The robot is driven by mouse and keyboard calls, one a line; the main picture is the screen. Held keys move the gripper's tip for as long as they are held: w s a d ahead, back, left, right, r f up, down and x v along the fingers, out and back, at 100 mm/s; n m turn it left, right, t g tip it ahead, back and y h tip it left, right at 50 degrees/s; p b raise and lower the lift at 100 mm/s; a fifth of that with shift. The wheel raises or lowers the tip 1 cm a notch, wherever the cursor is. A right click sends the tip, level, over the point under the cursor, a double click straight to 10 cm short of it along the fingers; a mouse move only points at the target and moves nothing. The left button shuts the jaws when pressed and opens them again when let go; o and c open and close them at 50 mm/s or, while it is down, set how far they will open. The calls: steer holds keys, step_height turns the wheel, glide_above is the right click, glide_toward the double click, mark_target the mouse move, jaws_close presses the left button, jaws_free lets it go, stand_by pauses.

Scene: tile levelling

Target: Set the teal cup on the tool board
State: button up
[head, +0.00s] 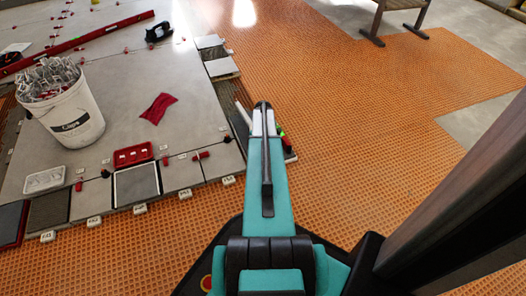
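My teal arm reaches forward from the bottom middle of the head view, over the edge of the grey tiles. My gripper's fingers are hidden by the arm, so their state does not show. I cannot make out a teal cup. A dark board (238,128) lies partly behind the end of my arm, at the tile edge. A small green thing and a red thing (287,143) show just right of the arm there. I cannot tell whether this board is the tool board.
A white bucket (75,125) full of clips stands on the tiles at left. A red cloth (158,107), a red tray (133,155) and a white tray (45,179) lie nearby. Orange matting (350,90) is open to the right. A wooden stand (398,15) is at the back.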

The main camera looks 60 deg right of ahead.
steer(key=shift+f, duration=0.1)
stand_by(0.3)
steer(key=o, duration=1)
steer(key=shift+o, duration=0.2)
steer(key=shift+r+p, duration=3.05)
steer(key=shift+r, duration=3)
